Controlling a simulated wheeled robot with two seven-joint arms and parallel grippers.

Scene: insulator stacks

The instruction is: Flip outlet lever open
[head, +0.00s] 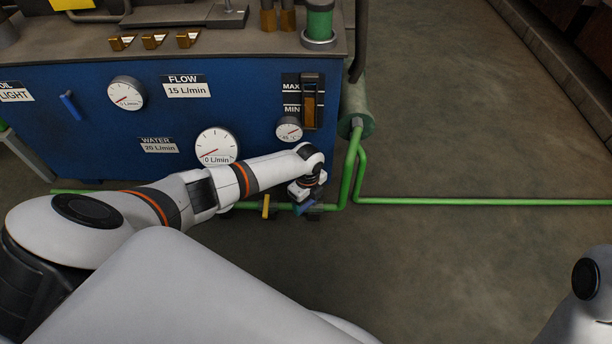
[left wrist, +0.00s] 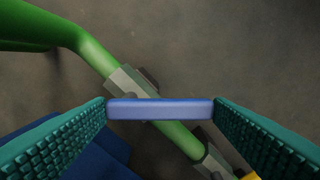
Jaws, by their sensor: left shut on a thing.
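A blue lever (head: 306,207) sits on a valve on the green pipe (head: 345,178), low in front of the blue cabinet. My left gripper (head: 303,196) reaches down to it from the left. In the left wrist view the blue lever (left wrist: 160,109) spans between the two green ridged pads, and the gripper (left wrist: 160,104) is shut on its ends. The lever lies across the slanting pipe, above the grey valve body (left wrist: 130,84). A yellow lever (head: 266,206) stands on the same pipe, to the left. I see no label naming the outlet lever. My right gripper is out of view.
The blue cabinet (head: 235,105) carries a flow label, a water label, round gauges and a MAX/MIN sight glass (head: 309,101). A green cylinder (head: 355,112) stands at its right side. The pipe runs low across the floor to the right. Floor beyond it is clear.

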